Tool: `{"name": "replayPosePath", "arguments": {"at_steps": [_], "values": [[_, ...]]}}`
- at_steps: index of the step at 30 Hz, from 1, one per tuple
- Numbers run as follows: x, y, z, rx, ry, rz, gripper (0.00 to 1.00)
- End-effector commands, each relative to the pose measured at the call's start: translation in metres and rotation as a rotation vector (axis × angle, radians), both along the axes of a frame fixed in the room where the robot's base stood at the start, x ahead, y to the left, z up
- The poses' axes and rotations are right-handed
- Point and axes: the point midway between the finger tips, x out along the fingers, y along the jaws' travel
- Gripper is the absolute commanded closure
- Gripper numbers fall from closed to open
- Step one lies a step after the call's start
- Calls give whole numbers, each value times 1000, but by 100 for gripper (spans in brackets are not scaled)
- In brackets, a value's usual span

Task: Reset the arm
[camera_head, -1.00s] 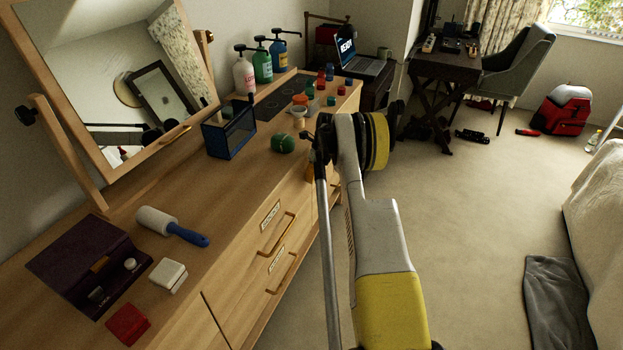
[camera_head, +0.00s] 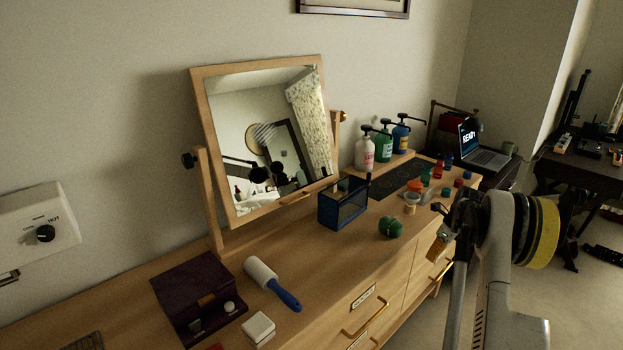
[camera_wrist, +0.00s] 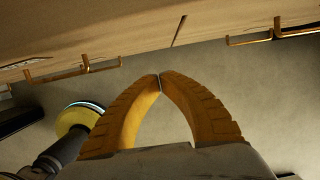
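My arm (camera_head: 500,245) stands in the right part of the head view, in front of the dresser's right end. My gripper (camera_wrist: 159,76) shows in the wrist view with its two yellow fingers meeting at the tips. Nothing shows between them. In the head view only a small orange-yellow part of it appears beside the dresser's front edge, partly hidden by my arm. The dresser (camera_head: 330,265) is wooden, and its drawer handles (camera_wrist: 75,70) show at the top of the wrist view, apart from the fingers.
On the dresser are a tilting mirror (camera_head: 270,140), purple box (camera_head: 195,295), lint roller (camera_head: 270,282), blue case (camera_head: 343,205), green round item (camera_head: 391,227) and pump bottles (camera_head: 384,145). A laptop (camera_head: 485,150) sits beyond. Carpet (camera_wrist: 270,110) below the fingers is clear.

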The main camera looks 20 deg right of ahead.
Motion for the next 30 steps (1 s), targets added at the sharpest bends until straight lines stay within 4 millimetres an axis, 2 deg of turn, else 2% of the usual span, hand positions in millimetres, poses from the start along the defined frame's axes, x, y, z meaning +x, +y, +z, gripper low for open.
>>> {"name": "replayPosePath", "arguments": {"at_steps": [4,8,11,13,17,21,24,27,30], "values": [[3,6,8,-9,-4,27,100],[12,39,46,-62,-26,170,100],[18,83,94,-135,-55,365,100],[17,119,128,-195,-76,521,100],[4,186,181,-310,-114,809,100],[-26,256,226,-437,-152,1118,100],[-55,304,248,-531,-176,1339,100],[-89,346,262,-631,-197,1558,100],[-126,384,268,-735,-215,1774,100]]}}
